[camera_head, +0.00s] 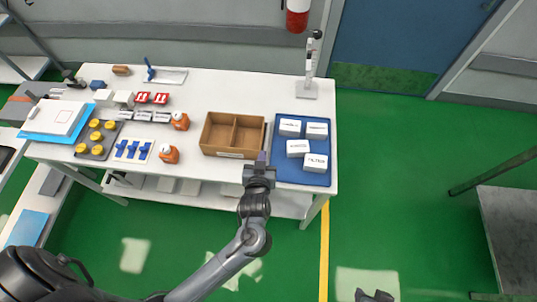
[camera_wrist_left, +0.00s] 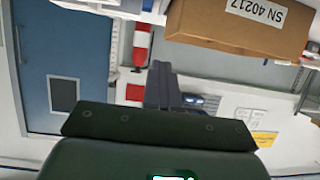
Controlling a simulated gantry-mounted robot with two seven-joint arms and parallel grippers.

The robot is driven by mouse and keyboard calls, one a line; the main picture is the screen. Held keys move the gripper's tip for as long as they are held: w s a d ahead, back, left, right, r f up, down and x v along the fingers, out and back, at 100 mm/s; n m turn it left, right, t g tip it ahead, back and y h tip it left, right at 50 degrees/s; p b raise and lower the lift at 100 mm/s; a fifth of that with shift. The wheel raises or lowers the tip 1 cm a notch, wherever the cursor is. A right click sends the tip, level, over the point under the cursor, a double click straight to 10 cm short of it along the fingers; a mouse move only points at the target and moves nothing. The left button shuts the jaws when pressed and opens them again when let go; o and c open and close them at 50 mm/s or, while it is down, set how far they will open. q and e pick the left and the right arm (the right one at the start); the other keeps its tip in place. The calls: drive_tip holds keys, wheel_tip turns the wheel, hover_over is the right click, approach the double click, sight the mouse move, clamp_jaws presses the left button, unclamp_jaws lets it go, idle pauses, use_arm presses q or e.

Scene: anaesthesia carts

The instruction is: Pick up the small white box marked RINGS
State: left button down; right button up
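Several small white boxes stand on a blue mat (camera_head: 283,172) at the right end of the white table. The front right box (camera_head: 315,163) seems to read FILTER. The other labels, on the back left box (camera_head: 290,128), back right box (camera_head: 317,131) and middle left box (camera_head: 298,148), are too small to read, so I cannot tell which is marked RINGS. My left gripper (camera_head: 261,158) is at the table's front edge, left of the mat, apart from the boxes. Its fingers (camera_wrist_left: 162,85) look shut and empty. A dark part at the bottom edge (camera_head: 375,296) may be my right gripper.
An open brown divided tray (camera_head: 231,153) stands close left of the mat; its SN 40217 label side (camera_wrist_left: 240,25) shows in the wrist view. A stand (camera_head: 307,88) rises behind the mat.

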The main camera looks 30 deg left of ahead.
use_arm(q)
drive_tip(key=shift+s+a+r, duration=0.1)
drive_tip(key=shift+s+r, duration=0.05)
drive_tip(key=shift+s, duration=0.1)
drive_tip(key=c, duration=1.9)
unclamp_jaws()
drive_tip(key=o, duration=1.5)
drive_tip(key=p+v, duration=0.1)
drive_tip(key=v, duration=0.8)
drive_tip(key=o, duration=0.4)
drive_tip(key=shift+v, duration=0.9)
